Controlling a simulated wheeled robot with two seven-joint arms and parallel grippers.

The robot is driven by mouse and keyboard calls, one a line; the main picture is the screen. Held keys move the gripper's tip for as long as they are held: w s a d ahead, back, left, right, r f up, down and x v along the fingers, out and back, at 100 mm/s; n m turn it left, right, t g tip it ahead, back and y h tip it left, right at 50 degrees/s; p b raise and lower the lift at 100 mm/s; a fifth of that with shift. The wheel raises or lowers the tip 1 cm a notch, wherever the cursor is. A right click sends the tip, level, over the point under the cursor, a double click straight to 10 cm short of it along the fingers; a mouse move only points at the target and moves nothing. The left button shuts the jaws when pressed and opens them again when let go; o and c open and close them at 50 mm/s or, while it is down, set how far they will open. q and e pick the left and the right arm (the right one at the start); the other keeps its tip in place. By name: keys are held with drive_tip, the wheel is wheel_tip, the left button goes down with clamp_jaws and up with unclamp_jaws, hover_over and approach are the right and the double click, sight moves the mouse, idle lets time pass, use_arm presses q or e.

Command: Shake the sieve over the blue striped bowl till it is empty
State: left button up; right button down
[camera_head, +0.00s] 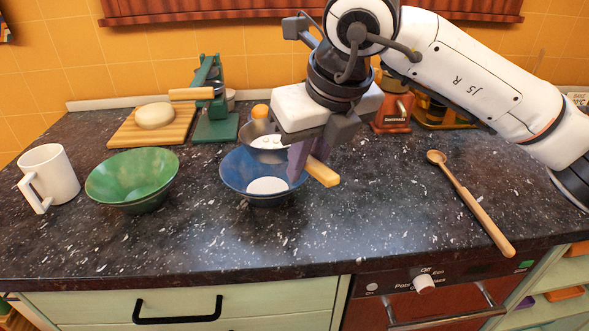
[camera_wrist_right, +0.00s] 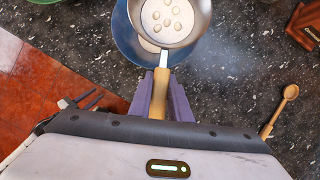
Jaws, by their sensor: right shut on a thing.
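My right gripper (camera_head: 308,160) is shut on the wooden handle (camera_head: 322,172) of the sieve. The sieve (camera_head: 262,130) is a metal pan held above the blue bowl (camera_head: 232,176), over its back part. In the right wrist view the sieve (camera_wrist_right: 201,22) holds white powder with several round pale lumps on it. The blue bowl (camera_wrist_right: 122,38) shows below it there, and my right gripper's purple fingers (camera_wrist_right: 160,95) flank the handle. White powder (camera_head: 267,186) lies in the bottom of the blue bowl. Stripes on the bowl are hard to make out. My left gripper is not in view.
A green bowl (camera_head: 132,178) and a white mug (camera_head: 50,175) stand to the left. A cutting board (camera_head: 128,132) with a round pale piece and a green press (camera_head: 214,125) stand behind. A wooden spoon (camera_head: 473,207) lies to the right. The front counter is clear.

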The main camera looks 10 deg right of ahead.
drive_tip(key=shift+b, duration=1.85)
drive_tip(key=a, duration=0.1)
drive_tip(key=s+a, duration=0.1)
drive_tip(key=a, duration=0.1)
drive_tip(key=shift+s+a+r, duration=0.1)
drive_tip(key=shift+s+a, duration=0.05)
drive_tip(key=shift+r+p, duration=1.35)
drive_tip(key=shift+r, duration=1.15)
